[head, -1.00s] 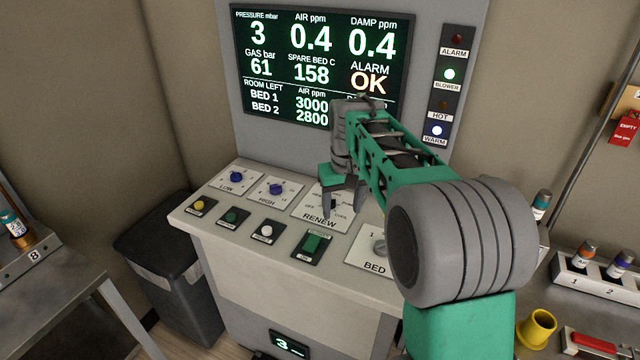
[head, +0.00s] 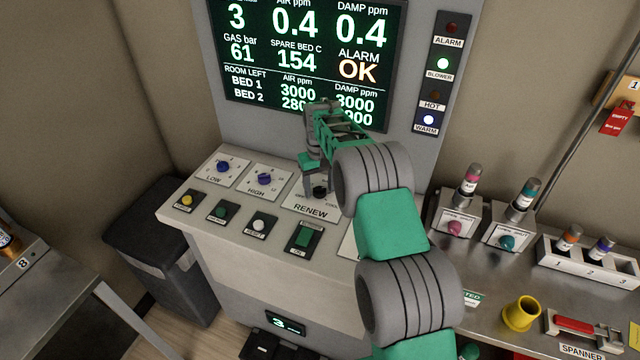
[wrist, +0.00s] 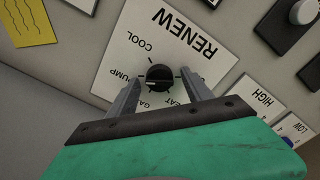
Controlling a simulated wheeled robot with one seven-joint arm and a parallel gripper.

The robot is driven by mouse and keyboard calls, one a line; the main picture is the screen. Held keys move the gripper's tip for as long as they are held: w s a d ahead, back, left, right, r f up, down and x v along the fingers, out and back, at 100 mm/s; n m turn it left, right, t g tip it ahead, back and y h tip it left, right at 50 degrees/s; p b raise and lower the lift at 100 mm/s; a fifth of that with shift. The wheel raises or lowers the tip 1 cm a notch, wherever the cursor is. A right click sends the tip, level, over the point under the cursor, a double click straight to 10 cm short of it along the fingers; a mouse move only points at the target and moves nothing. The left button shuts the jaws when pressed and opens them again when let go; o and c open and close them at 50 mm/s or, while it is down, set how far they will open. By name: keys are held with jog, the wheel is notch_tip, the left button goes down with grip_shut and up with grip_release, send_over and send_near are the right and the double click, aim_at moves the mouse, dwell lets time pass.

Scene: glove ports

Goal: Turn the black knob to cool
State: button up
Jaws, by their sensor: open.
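The black knob (wrist: 160,77) sits on the white RENEW plate (wrist: 185,22). In the wrist view the word COOL is up and left of the knob, with PUMP to its left. The knob carries a pale mark; which label it points at is hard to tell. My gripper (wrist: 161,79) is open, with one fingertip on each side of the knob and a small gap visible on both sides. In the head view the knob (head: 320,192) shows dark just below my gripper (head: 312,180), and my arm hides part of the plate.
Blue LOW (head: 223,167) and HIGH (head: 264,179) knobs lie to the left on the console. A front row of buttons includes a green switch (head: 303,237). The screen (head: 300,70) stands behind. A side bench at right holds vials and a yellow cup (head: 521,313).

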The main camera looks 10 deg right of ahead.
jog(key=shift+c, duration=0.2)
grip_shut()
dwell(0.4)
jog(key=shift+m, duration=0.3)
jog(key=shift+f+m+b, duration=0.1)
jog(key=shift+m+b, duration=0.7)
jog(key=shift+b, duration=0.1)
jog(key=m+b, duration=0.1)
jog(key=m, duration=0.2)
jog(key=shift+m+b, duration=0.3)
jog(key=m+b, duration=0.1)
jog(key=m, duration=0.5)
jog(key=shift+r, duration=0.2)
